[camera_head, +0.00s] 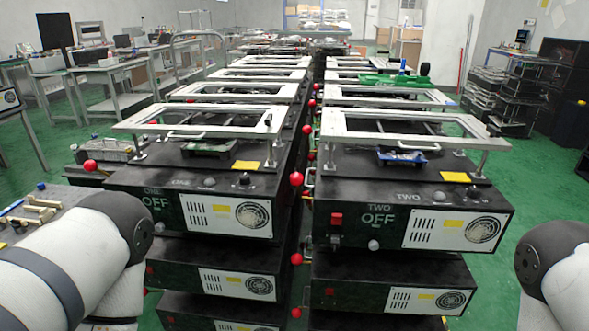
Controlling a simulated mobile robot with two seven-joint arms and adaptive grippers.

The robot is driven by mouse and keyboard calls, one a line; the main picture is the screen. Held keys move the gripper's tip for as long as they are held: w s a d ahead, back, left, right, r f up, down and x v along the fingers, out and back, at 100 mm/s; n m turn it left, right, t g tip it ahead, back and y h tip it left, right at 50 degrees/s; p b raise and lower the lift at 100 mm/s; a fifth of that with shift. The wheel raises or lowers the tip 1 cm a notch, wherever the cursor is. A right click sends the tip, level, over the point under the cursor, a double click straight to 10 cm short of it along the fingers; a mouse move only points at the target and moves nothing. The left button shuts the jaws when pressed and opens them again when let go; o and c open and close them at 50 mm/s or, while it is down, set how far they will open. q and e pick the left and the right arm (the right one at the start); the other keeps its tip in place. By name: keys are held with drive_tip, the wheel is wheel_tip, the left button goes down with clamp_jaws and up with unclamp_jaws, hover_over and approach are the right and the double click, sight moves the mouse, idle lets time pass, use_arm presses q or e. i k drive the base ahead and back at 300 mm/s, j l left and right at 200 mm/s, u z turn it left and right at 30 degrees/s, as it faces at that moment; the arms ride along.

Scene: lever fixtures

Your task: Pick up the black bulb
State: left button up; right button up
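A small black rounded object (425,69), which looks like the black bulb, stands at the right end of a green board (394,80). The board lies across a pale frame on the right row of black machines, well back from me. The object is too small to make out in detail. Parts of my two arms show at the lower left and lower right edges. Both of my grippers are out of the picture, and nothing is seen touching the black object.
Machines marked ONE (210,205) and TWO (420,220) stand nearest, with raised pale frames and red ball-ended levers along their sides. A narrow gap separates the rows. A blue upright piece (402,67) stands beside the black object. Green floor (540,175) is open at right.

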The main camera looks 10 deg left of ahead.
sight(425, 68)
drive_tip(key=l+z, duration=0.1)
drive_tip(key=z, duration=1.45)
drive_tip(key=i+l+z, duration=0.2)
drive_tip(key=i+z, duration=0.15)
drive_tip(key=i, duration=0.3)
drive_tip(key=i+z, duration=0.35)
drive_tip(key=i, duration=0.35)
drive_tip(key=i+j+z, duration=0.2)
drive_tip(key=i+z, duration=0.2)
drive_tip(key=i, duration=0.25)
drive_tip(key=i+j+u, duration=0.2)
drive_tip(key=i+u, duration=0.15)
drive_tip(key=u, duration=0.15)
drive_tip(key=i+u, duration=0.8)
drive_tip(key=u, duration=0.2)
drive_tip(key=i+l+u, duration=0.3)
drive_tip(key=u, duration=0.2)
drive_tip(key=i+j+u, duration=0.15)
drive_tip(key=i, duration=1)
drive_tip(key=i+j+u, duration=0.2)
drive_tip(key=i, duration=1)
drive_tip(key=i+l+u, duration=0.1)
drive_tip(key=i, duration=0.35)
drive_tip(key=i+l, duration=0.35)
drive_tip(key=i, duration=0.15)
drive_tip(key=i+l+u, duration=0.15)
drive_tip(key=i, duration=0.3)
drive_tip(key=i+l, duration=0.35)
drive_tip(key=i+u, duration=0.05)
drive_tip(key=i, duration=0.05)
